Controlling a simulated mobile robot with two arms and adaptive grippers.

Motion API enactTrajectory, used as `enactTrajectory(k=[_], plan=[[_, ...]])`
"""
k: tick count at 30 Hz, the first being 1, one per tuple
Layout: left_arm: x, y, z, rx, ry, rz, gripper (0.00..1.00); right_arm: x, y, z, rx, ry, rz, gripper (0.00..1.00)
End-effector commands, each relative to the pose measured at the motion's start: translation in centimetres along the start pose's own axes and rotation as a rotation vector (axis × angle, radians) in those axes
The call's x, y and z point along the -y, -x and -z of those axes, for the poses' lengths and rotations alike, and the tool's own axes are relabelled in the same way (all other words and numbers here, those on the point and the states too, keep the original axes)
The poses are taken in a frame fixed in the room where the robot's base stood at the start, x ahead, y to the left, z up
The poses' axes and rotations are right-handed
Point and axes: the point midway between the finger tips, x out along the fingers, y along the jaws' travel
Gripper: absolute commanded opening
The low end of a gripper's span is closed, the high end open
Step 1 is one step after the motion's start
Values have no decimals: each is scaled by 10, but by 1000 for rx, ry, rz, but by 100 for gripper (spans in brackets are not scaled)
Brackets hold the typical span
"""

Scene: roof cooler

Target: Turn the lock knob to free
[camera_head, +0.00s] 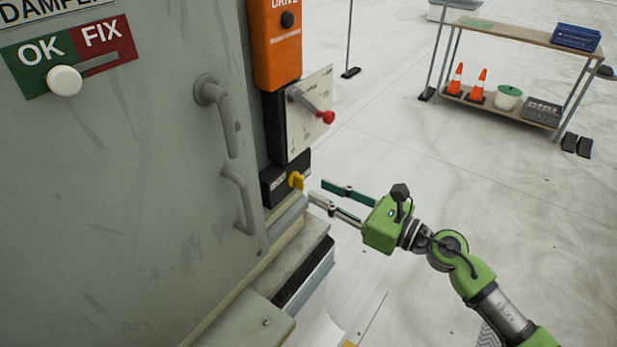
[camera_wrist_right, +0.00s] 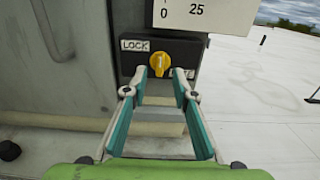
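The lock knob (camera_head: 295,180) is yellow and sits on a small black box (camera_head: 277,190) low on the cooler's side. In the right wrist view the knob (camera_wrist_right: 160,62) stands between a LOCK label (camera_wrist_right: 135,45) at upper left and another label, partly hidden, at lower right. My right gripper (camera_head: 317,191) is open and points at the knob from the right, a short way off. In the wrist view its fingers (camera_wrist_right: 158,80) spread either side below the knob, with nothing between them. My left gripper is not in view.
Door handles (camera_head: 238,200) stick out to the left. A grey ledge (camera_head: 300,260) lies below. A shelf cart (camera_head: 530,40) stands far off; the floor between is clear.

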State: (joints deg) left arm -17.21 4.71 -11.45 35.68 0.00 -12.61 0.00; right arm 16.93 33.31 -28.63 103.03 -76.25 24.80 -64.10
Motion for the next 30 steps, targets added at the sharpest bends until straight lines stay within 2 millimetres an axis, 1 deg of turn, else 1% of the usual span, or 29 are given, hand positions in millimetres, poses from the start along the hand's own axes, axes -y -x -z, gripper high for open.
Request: enactTrajectory(k=[1, 3, 6, 9, 13, 20, 23, 24, 30], plan=[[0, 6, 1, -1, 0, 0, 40, 1, -11, -4, 3, -3, 1, 26], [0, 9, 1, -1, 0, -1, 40, 0, -22, -3, 2, -2, 0, 26], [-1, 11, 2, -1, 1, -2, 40, 1, -35, -2, 2, -3, 1, 26], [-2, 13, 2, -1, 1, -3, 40, 0, -44, 0, 0, -2, 1, 26], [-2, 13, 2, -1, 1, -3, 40, 0, -48, 0, 0, -1, 1, 26], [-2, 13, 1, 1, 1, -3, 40, 0, -48, 1, 0, -1, 1, 26], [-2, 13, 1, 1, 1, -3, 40, 0, -48, 1, 0, -2, 1, 2], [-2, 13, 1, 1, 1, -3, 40, 0, -48, 1, 0, -2, 1, 0], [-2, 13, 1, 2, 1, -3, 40, 1, -48, 1, 0, -4, 1, 0]])
